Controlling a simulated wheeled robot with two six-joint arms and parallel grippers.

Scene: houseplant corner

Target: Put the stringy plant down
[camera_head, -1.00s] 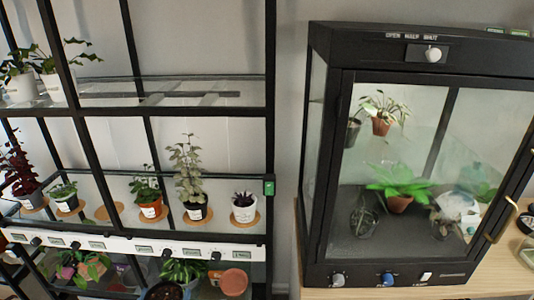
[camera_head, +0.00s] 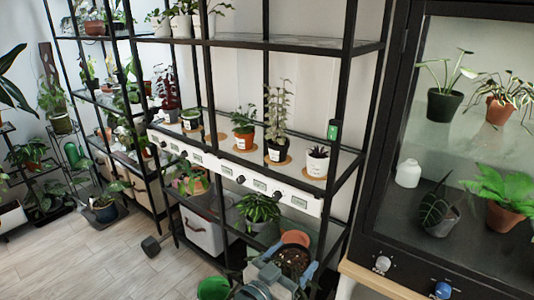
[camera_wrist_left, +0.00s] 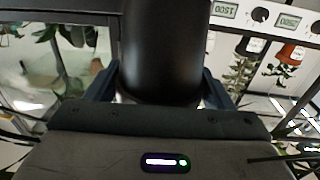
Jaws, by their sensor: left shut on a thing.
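My left gripper (camera_head: 286,275) is at the bottom of the head view, in front of the lower shelf, its fingers on either side of a dark pot (camera_head: 292,263). Brown soil shows in the pot; I cannot make out stringy foliage there. In the left wrist view the black pot (camera_wrist_left: 162,50) fills the space between the fingers (camera_wrist_left: 160,85), which are shut on it. Thin dark strands show at that view's side edges; whether they belong to the plant I cannot tell. My right gripper is not in view.
The middle shelf (camera_head: 330,188) has several potted plants on round cork mats; one mat (camera_head: 214,138) is bare. A terracotta saucer (camera_head: 296,238) and a leafy plant (camera_head: 258,208) are on the lower shelf.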

